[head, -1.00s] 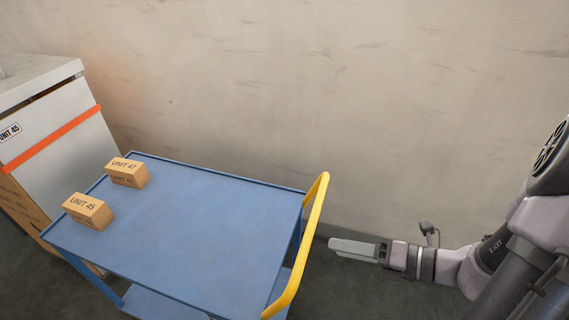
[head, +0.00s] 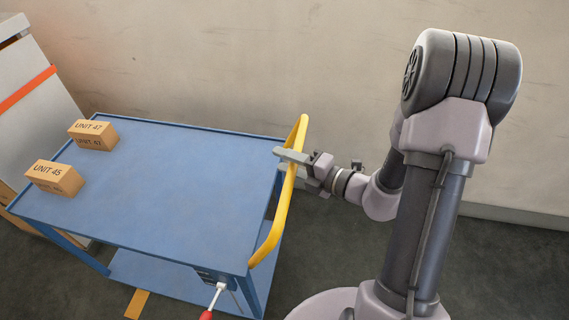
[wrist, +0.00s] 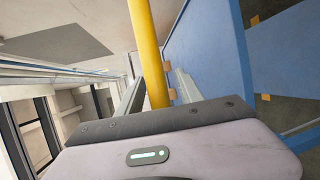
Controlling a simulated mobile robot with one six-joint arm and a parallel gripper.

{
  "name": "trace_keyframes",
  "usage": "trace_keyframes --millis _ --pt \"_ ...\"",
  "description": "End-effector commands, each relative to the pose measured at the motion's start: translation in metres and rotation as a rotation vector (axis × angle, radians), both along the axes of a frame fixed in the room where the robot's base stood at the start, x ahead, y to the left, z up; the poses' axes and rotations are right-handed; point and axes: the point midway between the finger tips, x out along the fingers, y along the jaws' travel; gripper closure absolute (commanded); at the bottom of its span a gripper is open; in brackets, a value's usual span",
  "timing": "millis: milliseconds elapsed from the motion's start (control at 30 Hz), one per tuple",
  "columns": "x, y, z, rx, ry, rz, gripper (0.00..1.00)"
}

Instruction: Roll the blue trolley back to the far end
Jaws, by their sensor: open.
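The blue trolley (head: 180,190) stands in the left and middle of the head view, with a yellow push handle (head: 268,243) at its right end. My gripper (head: 283,157) is at the upper part of this handle, its fingers reaching past the bar toward the trolley top. In the wrist view the yellow bar (wrist: 147,50) runs between the two open fingers of my gripper (wrist: 155,88). The jaws are open around the bar. Whether either finger touches it I cannot tell. The trolley's blue top (wrist: 210,50) is to the right in the wrist view.
Two boxes, UNIT 47 (head: 92,136) and UNIT 45 (head: 53,179), sit on the trolley's left end. A white cabinet (head: 35,95) with an orange stripe stands beyond it. A red-tipped lever (head: 207,315) shows below the right end. A wall (head: 230,60) runs behind.

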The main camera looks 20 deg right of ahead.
Motion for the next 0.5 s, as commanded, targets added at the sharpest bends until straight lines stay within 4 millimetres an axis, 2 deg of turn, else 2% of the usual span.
trace_keyframes --millis 300,500 --pt "0.0031 0.0028 -0.0002 -0.001 0.0 0.001 0.57" --pt "0.003 0.0027 -0.0003 -0.001 0.0 0.001 0.96"
